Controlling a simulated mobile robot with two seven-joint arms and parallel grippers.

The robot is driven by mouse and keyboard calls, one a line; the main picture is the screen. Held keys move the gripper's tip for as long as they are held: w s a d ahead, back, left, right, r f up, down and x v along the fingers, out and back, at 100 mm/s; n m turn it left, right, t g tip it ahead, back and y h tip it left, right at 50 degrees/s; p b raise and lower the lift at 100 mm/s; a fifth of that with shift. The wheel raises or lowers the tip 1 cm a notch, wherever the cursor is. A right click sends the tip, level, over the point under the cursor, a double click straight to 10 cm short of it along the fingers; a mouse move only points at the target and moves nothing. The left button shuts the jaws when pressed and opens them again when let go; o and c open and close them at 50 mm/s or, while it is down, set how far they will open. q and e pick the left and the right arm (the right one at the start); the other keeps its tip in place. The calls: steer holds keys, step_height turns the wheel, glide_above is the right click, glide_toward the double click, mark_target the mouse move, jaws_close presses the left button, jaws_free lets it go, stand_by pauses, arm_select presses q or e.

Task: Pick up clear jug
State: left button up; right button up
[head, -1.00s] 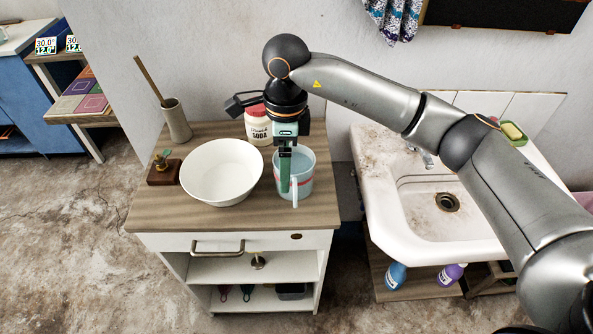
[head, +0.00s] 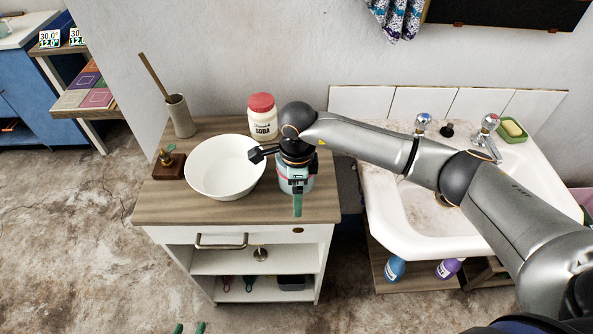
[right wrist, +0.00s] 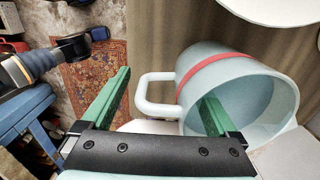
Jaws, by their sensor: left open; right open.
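The clear jug (head: 311,183), pale blue with a red band, stands on the wooden top of the cabinet and is mostly hidden under my right gripper (head: 297,192). In the right wrist view the jug (right wrist: 236,62) shows its open mouth and its handle (right wrist: 153,92). My right gripper (right wrist: 165,92) is open there, the handle lying between its fingers. One finger is outside, beyond the handle; the other appears at the jug's mouth. I cannot tell whether either touches. My left gripper (head: 189,328) shows only as two separated green fingertips at the bottom edge.
A white bowl (head: 222,170) stands close left of the jug, and a soda jar (head: 263,118) behind it. A small plant block (head: 169,166) and a holder with a stick (head: 180,117) are further left. A white sink (head: 405,243) is to the right.

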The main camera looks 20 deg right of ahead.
steer(key=shift+f, duration=0.25)
jaws_close()
stand_by(0.6)
